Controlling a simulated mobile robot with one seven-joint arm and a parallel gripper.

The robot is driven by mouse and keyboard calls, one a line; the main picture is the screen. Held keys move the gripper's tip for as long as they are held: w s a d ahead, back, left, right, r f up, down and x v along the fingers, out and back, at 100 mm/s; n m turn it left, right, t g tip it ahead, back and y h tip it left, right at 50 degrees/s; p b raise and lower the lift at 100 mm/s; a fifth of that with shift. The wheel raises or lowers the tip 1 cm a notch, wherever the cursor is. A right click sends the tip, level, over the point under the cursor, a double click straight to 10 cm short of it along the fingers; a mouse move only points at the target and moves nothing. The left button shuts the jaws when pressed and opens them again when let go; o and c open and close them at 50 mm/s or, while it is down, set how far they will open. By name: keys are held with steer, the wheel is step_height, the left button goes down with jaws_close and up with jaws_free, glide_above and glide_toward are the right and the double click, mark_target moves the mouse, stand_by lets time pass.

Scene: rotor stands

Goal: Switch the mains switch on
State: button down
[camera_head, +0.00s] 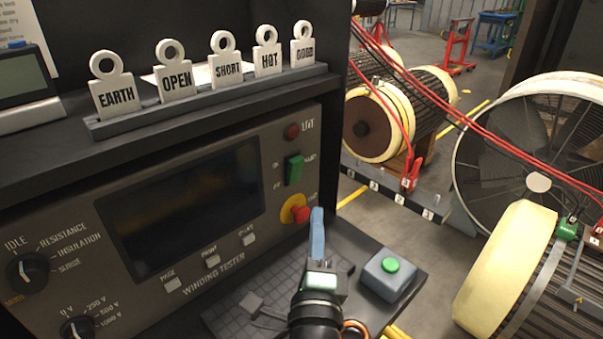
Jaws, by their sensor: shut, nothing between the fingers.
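The winding tester (150,290) is a grey panel with a dark screen. A green rocker switch (294,170) sits at its upper right, with small "ON" and "OFF" style marks at its left and a blurred label at its right. I take it as the mains switch; its position is hard to tell. My gripper (317,213) has blue fingers, shut and empty. The fingertips show below and right of the switch, beside the red stop button (300,215) on its yellow ring; whether they touch anything is unclear.
A red lamp (292,131) sits above the switch. A ledge above holds several tags, such as the EARTH tag (116,97). A blue box with a green button (390,266) stands right of my gripper. Rotors with red cables (405,130) are at the right.

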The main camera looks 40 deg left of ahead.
mark_target(303, 160)
steer(key=shift+w+a+r+p, duration=0.4)
steer(key=shift+w+a, duration=0.65)
steer(key=shift+a, duration=0.45)
steer(key=shift+w+a+r+p, duration=0.35)
steer(key=shift+w+a, duration=0.7)
steer(key=shift+a, duration=0.4)
steer(key=shift+w+a+r+p, duration=0.4)
steer(key=shift+w+a, duration=0.65)
steer(key=shift+a, duration=0.45)
steer(key=shift+r+p, duration=0.2)
steer(key=shift+p, duration=0.65)
